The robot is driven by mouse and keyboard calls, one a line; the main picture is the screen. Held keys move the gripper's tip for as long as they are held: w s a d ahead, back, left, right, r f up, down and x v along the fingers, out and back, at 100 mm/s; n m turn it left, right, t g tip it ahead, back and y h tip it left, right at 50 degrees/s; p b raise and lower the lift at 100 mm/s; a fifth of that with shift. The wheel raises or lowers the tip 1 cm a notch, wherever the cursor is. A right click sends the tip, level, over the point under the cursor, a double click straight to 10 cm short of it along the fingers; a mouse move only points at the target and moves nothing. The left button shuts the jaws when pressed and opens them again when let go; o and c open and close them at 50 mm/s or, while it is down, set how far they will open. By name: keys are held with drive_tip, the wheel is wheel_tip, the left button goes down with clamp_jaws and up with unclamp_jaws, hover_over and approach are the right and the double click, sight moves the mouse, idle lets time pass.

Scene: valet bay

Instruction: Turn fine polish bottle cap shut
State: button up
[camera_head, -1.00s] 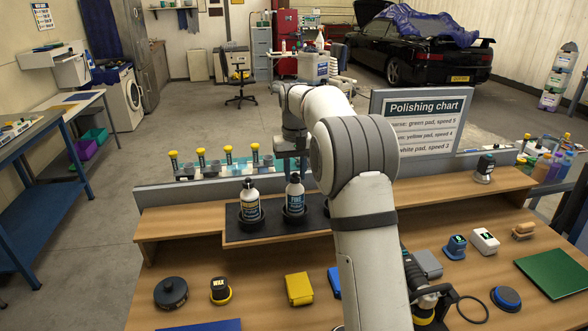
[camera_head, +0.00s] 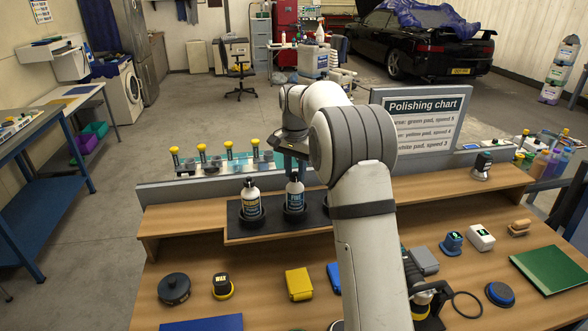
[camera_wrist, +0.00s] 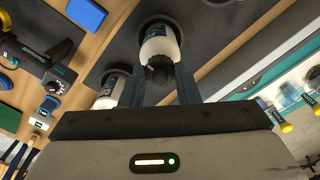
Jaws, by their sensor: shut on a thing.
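The fine polish bottle (camera_head: 295,197) is white with a dark cap and a blue label too small to read surely. It stands upright in a black holder in the middle of the head view. My gripper (camera_head: 292,166) is above it. In the wrist view my gripper (camera_wrist: 160,84) has its two blue-grey fingers on either side of the dark cap (camera_wrist: 159,73), shut on it. The white bottle body (camera_wrist: 160,45) shows beyond the cap. Whether the cap is fully tight cannot be seen.
A similar bottle (camera_head: 250,202) stands close on the left. Another bottle (camera_wrist: 112,92) shows in the wrist view, mostly hidden by my arm in the head view. The polishing chart (camera_head: 425,120) stands behind on the right. A yellow block (camera_head: 299,284) lies in front.

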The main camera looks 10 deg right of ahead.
sight(295, 172)
drive_tip(key=shift+m, duration=0.3)
idle(0.4)
drive_tip(key=o, duration=1)
wheel_tip(295, 172, up, 7)
drive_tip(key=shift+r+b, duration=0.2)
drive_tip(key=shift+b, duration=0.2)
drive_tip(key=shift+r, duration=0.2)
drive_tip(key=shift+s, duration=0.1)
